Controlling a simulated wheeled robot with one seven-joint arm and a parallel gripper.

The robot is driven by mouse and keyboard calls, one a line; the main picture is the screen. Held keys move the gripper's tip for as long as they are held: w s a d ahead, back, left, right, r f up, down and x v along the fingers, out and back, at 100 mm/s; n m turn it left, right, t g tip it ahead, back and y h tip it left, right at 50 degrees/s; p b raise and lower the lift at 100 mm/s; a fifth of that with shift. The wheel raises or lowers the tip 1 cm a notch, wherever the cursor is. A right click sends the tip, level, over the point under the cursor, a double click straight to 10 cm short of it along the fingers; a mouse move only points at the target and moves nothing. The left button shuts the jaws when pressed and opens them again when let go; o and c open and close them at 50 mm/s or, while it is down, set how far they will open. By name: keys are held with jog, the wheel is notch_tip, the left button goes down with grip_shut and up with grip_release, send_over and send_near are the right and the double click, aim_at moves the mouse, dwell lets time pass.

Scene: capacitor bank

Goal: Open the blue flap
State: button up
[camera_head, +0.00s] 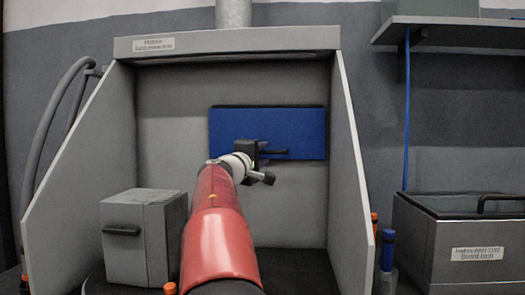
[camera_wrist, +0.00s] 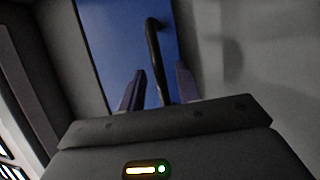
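The blue flap (camera_head: 300,122) is a wide rectangular panel on the back wall of the grey hood. It looks flat against the wall. A dark bar handle (camera_head: 277,152) shows near its lower edge, partly hidden by my gripper (camera_head: 262,163). In the wrist view the blue flap (camera_wrist: 108,38) fills the upper middle, and its bent dark handle (camera_wrist: 154,50) runs down between the fingers of my gripper (camera_wrist: 160,70). The fingers are apart, with a gap on each side of the handle. Whether either finger touches it is hard to tell.
The hood's left side wall (camera_head: 75,165) and right side wall (camera_head: 350,170) flank my arm. A grey box (camera_head: 140,240) with a black handle stands inside at lower left. A lidded metal bath (camera_head: 460,245) stands outside at right, below a shelf (camera_head: 450,32).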

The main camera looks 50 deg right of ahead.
jog(key=shift+d+r, duration=0.1)
jog(key=shift+d, duration=0.15)
jog(key=shift+c, duration=0.2)
grip_shut()
jog(key=shift+a, duration=0.15)
